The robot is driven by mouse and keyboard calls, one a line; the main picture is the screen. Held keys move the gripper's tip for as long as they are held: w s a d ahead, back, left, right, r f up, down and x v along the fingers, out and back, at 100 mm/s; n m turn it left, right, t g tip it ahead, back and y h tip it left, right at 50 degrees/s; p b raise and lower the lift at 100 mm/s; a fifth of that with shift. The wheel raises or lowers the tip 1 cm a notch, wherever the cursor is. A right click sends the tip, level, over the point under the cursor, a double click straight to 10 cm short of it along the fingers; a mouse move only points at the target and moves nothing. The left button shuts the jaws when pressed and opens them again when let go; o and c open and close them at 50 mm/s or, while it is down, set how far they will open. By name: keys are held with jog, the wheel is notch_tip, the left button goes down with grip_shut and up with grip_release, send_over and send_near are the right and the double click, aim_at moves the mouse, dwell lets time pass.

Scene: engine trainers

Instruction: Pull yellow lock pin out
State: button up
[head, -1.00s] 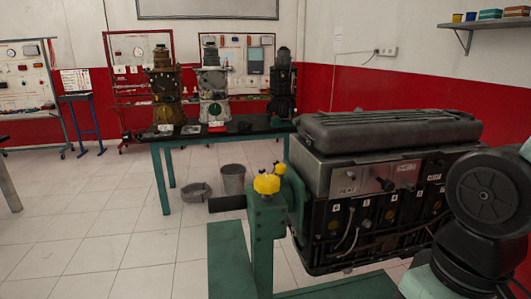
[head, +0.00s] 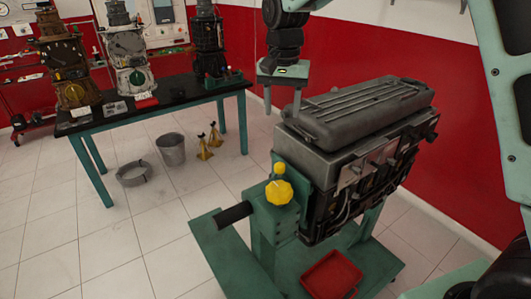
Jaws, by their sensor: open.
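A small yellow knob (head: 280,168) sits at the top of the green engine stand (head: 262,228). A larger faceted yellow knob (head: 279,192) is just below and in front of it. I cannot tell for sure which one is the lock pin; no pin shaft shows. My gripper (head: 282,101) points down above and behind the knobs in the picture, near the engine's left end. Its two fingers are apart with nothing between them. It is clear of both knobs.
The grey and black engine (head: 355,125) is mounted right of the knobs. A black handle (head: 234,214) sticks out left of the stand. A red tray (head: 331,275) lies low at its base. A black-topped table (head: 150,102) stands behind, with a bucket (head: 171,150) on the floor.

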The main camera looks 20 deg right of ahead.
aim_at(280, 164)
notch_tip(280, 164, down, 17)
jog(key=p, duration=0.5)
jog(key=shift+r, duration=0.2)
